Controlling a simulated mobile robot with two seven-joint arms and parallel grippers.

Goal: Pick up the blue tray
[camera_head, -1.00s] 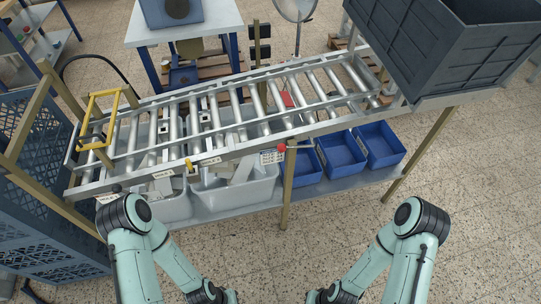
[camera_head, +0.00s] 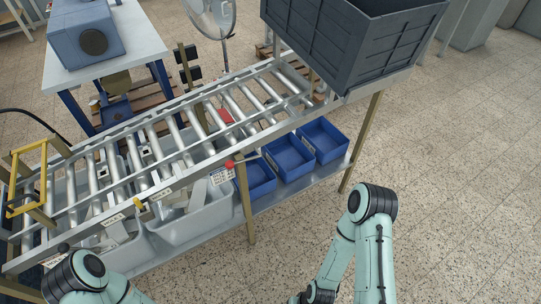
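Several blue trays stand in a row on the shelf under the roller conveyor: a right one (camera_head: 323,139), a middle one (camera_head: 291,160) and a left one (camera_head: 258,178) partly behind a conveyor leg. They look open-topped and empty. My two arms show at the bottom of the head view, both well short of the trays. My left gripper is below the picture's edge. My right arm's lower end is at the bottom edge, and its fingers cannot be made out.
The roller conveyor (camera_head: 205,118) runs above the shelf. Grey bins (camera_head: 190,222) stand left of the trays. A large dark crate (camera_head: 352,40) sits at the conveyor's right end. A conveyor leg (camera_head: 365,140) stands right of the trays. The floor (camera_head: 455,190) at right is clear.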

